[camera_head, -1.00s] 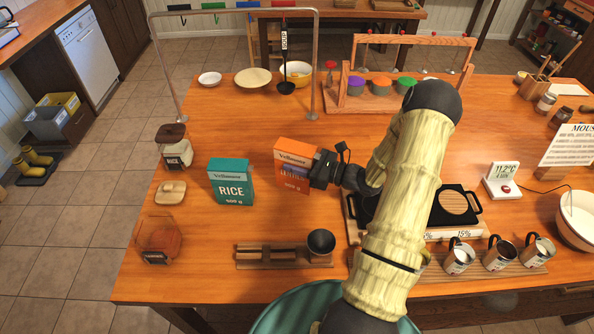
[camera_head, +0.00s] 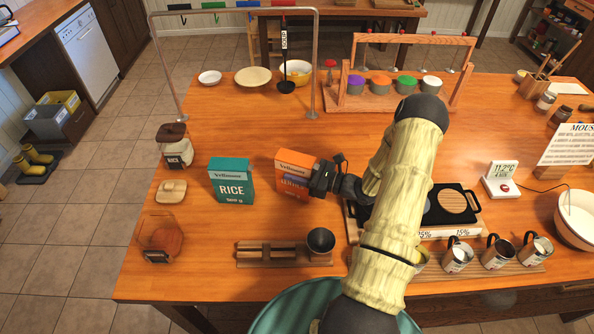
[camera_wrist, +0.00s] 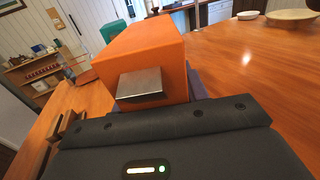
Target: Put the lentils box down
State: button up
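The orange box (camera_head: 292,176), which I take as the lentils box, stands upright to the right of the teal rice box (camera_head: 232,181). Its lower label is partly covered and hard to read. My gripper (camera_head: 318,178) is at its right side, holding it. In the wrist view the orange box (camera_wrist: 142,62) fills the space before the gripper, with one metal finger pad (camera_wrist: 141,85) against its near face; the other finger is hidden. The box's base is at or very near the tabletop; I cannot tell whether it touches.
A lidded jar (camera_head: 175,147) and a small wooden dish (camera_head: 171,191) are left of the rice box. A wooden rack (camera_head: 283,253) with a dark cup is in front. The black tray and scale (camera_head: 470,212) are right. Table between boxes and rack is clear.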

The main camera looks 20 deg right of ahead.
jog(key=o, duration=0.4)
jog(key=shift+r, duration=0.2)
jog(key=b+v, duration=0.3)
jog(key=v, duration=0.9)
jog(key=shift+s, duration=0.15)
